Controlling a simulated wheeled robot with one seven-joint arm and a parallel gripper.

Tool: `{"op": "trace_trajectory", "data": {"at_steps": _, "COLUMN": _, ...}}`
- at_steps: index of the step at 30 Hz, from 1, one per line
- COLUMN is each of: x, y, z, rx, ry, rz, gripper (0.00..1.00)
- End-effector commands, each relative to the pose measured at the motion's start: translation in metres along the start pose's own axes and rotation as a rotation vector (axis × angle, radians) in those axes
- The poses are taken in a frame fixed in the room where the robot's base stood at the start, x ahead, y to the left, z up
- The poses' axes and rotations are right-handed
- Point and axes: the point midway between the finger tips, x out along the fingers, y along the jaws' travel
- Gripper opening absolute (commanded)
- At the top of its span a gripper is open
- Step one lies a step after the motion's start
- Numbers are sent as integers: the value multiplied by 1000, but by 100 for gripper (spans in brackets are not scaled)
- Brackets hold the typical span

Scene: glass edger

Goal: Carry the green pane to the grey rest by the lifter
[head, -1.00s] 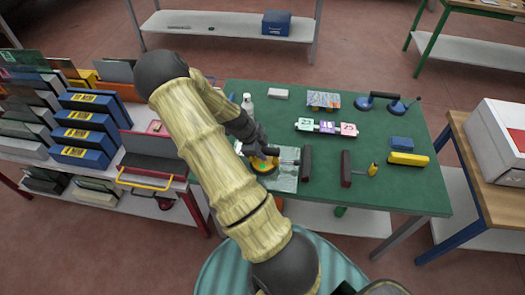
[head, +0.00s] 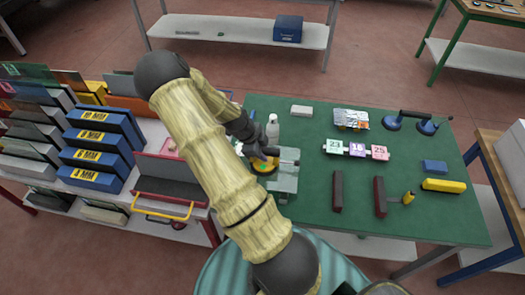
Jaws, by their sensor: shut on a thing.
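My gripper (head: 271,161) is shut over the left part of the green-topped table, partly hidden behind my own arm. A pale, see-through greenish pane (head: 287,183) shows at and below its fingers; I take it as the green pane, held. A round yellow-orange and green piece (head: 262,167) shows at the fingers; I cannot tell what it is. The lifter (head: 408,121), with a dark handle and two blue cups, lies at the table's far right. I cannot make out for sure which piece is the grey rest.
Two dark bars, a left one (head: 338,191) and a right one (head: 380,197), lie on the table (head: 440,225). Number tags (head: 356,150), a bottle (head: 272,130), a pale block (head: 301,111) and a yellow bar (head: 444,185) lie around. A rack with blue boxes (head: 98,157) stands left.

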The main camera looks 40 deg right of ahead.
Motion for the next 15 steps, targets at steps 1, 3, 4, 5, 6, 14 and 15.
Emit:
{"op": "trace_trajectory", "data": {"at_steps": 1, "x": -1, "y": -1, "z": -2, "rx": 3, "ry": 0, "rz": -1, "gripper": 0}}
{"op": "trace_trajectory", "data": {"at_steps": 3, "x": 0, "y": -1, "z": -2, "rx": 3, "ry": 0, "rz": -1, "gripper": 0}}
{"op": "trace_trajectory", "data": {"at_steps": 4, "x": 0, "y": -1, "z": -2, "rx": 3, "ry": 1, "rz": -1, "gripper": 0}}
{"op": "trace_trajectory", "data": {"at_steps": 5, "x": 0, "y": -2, "z": -2, "rx": 3, "ry": 1, "rz": -1, "gripper": 0}}
{"op": "trace_trajectory", "data": {"at_steps": 6, "x": 0, "y": -2, "z": -2, "rx": 4, "ry": 1, "rz": -1, "gripper": 0}}
{"op": "trace_trajectory", "data": {"at_steps": 14, "x": 2, "y": -1, "z": 1, "rx": 5, "ry": 1, "rz": -6, "gripper": 0}}
{"op": "trace_trajectory", "data": {"at_steps": 15, "x": 4, "y": 0, "z": 2, "rx": 5, "ry": 1, "rz": -5, "gripper": 0}}
